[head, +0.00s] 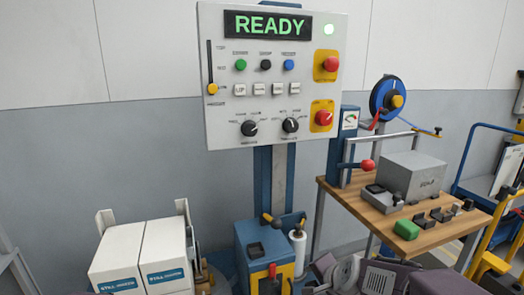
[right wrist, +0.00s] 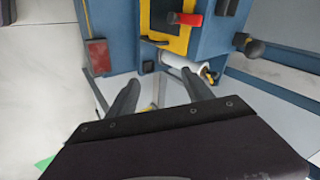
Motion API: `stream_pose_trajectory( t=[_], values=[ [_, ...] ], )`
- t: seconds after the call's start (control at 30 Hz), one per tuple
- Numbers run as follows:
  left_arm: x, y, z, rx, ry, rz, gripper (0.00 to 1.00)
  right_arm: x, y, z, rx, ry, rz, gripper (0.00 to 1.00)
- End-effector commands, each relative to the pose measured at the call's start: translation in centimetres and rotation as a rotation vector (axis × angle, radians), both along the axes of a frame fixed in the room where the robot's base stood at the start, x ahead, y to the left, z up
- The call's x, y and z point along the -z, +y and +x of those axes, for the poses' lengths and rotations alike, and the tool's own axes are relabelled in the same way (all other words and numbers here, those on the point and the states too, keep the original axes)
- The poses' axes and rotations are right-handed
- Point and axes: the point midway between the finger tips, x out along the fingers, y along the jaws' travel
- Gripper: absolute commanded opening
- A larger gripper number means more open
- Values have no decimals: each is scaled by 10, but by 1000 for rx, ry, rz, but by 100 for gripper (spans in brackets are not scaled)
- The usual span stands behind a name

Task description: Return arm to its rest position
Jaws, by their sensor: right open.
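My right gripper (right wrist: 162,82) shows in the right wrist view. Its two dark fingers are apart with nothing held between them. Beyond the fingertips is a blue machine body (right wrist: 215,45) with a yellow-framed panel and a red handle (right wrist: 185,19). A white roll (right wrist: 182,61) lies just past the fingers; I cannot tell the exact gap. In the head view, grey-purple links of my arm show at the bottom right. My left gripper is not in view.
A control panel (head: 222,130) reading READY stands on a blue post (head: 264,190). White boxes (head: 115,255) sit at lower left. Blue and yellow carts stand at far right.

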Motion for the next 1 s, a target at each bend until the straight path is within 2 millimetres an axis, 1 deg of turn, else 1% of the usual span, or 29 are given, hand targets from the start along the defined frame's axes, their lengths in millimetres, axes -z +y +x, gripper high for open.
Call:
stream_pose_trajectory(
  t=[0.03,0.07,0.1,0.17,0.2,0.27,0.3,0.33,0.37,0.4,0.43,0.5,0.57,0.67,0.7,0.77,0.8,0.9,1.0],
  values=[
    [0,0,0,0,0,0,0,24,-5,-25,-81,76,-70,60],
    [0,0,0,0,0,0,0,37,-8,-41,-139,121,-114,60],
    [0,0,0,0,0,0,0,53,-11,-62,-218,178,-166,60],
    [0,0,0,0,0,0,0,72,-15,-92,-339,258,-235,60],
    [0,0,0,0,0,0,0,83,-17,-111,-425,307,-277,60],
    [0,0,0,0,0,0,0,97,-22,-140,-563,378,-338,60],
    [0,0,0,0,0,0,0,105,-25,-159,-667,424,-378,60],
    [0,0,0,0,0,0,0,110,-29,-173,-763,457,-414,60],
    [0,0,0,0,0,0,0,110,-31,-179,-856,470,-450,60],
    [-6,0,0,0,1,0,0,103,-31,-180,-932,464,-474,60],
    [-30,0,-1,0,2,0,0,79,-31,-179,-919,462,-470,60],
    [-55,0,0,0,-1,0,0,54,-30,-178,-915,462,-469,60],
    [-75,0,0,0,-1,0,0,34,-30,-178,-914,461,-469,60],
    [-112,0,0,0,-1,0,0,-3,-30,-178,-912,460,-468,60],
    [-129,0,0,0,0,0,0,-20,-30,-178,-912,459,-468,60],
    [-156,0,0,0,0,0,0,-47,-30,-177,-911,459,-468,60],
    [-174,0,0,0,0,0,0,-65,-30,-177,-911,459,-468,60],
    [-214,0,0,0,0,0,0,-105,-30,-177,-909,459,-468,60],
    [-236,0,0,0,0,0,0,-127,-30,-177,-909,459,-468,60]
  ],
)
